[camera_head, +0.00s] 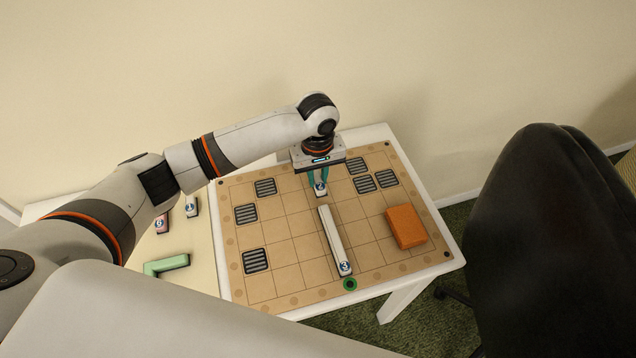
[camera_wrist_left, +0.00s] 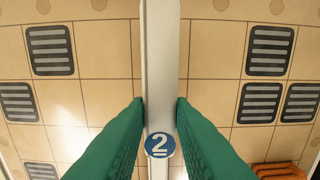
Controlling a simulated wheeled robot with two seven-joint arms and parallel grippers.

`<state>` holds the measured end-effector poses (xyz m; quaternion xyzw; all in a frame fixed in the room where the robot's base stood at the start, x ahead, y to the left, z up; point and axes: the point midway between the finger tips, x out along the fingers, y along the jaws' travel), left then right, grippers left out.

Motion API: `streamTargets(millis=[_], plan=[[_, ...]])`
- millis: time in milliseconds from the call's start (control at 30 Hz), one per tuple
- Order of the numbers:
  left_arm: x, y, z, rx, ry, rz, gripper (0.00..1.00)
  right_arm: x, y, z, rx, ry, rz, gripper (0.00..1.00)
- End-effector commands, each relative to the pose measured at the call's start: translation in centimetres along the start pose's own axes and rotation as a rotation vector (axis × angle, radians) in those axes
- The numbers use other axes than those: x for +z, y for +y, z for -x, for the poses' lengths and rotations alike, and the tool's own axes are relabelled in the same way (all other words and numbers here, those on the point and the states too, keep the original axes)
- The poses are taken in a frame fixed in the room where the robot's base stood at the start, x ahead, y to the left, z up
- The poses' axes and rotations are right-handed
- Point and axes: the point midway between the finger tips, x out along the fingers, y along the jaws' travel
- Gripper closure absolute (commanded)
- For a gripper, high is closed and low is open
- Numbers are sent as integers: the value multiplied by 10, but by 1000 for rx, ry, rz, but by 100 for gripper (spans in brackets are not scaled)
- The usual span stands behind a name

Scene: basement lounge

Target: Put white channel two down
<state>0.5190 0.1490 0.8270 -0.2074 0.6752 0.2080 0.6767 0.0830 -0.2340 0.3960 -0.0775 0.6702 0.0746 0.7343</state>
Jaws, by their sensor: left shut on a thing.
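The white channel two (camera_head: 320,190) is a long white bar with a blue 2 disc. My left gripper (camera_head: 318,177) is shut on it at the far middle of the tan grid board (camera_head: 285,284). In the left wrist view the green fingers of my left gripper (camera_wrist_left: 160,115) press on both sides of the white channel two (camera_wrist_left: 161,60), with the 2 disc near the fingertips. I cannot tell whether it touches the board. Most of it is hidden by the gripper in the head view. My right gripper is not in view.
A white bar marked 3 (camera_head: 334,238) lies nearer on the board, with a green ring (camera_head: 350,284) by its end. An orange block (camera_head: 406,226) sits right. Several dark grilles lie on cells. A pink piece (camera_head: 161,223), white piece (camera_head: 191,206) and green angle (camera_head: 166,265) lie left.

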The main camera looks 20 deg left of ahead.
Motion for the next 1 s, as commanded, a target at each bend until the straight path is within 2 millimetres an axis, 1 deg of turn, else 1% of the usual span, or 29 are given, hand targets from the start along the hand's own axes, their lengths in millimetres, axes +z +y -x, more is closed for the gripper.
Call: streamTargets(millis=[100,200,567,600,667,700,1000], plan=[[0,1,-18,4,1,1,100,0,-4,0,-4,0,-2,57],[0,1,-30,3,0,0,100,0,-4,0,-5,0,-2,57],[-1,0,-33,1,0,-1,100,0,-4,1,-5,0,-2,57],[-1,0,-34,0,0,-1,74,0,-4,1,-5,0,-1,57],[-1,0,-34,0,0,-1,64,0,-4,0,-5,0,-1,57],[0,0,-34,0,0,-1,58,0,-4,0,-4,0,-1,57],[0,0,-32,0,-1,-1,57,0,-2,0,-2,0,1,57]])
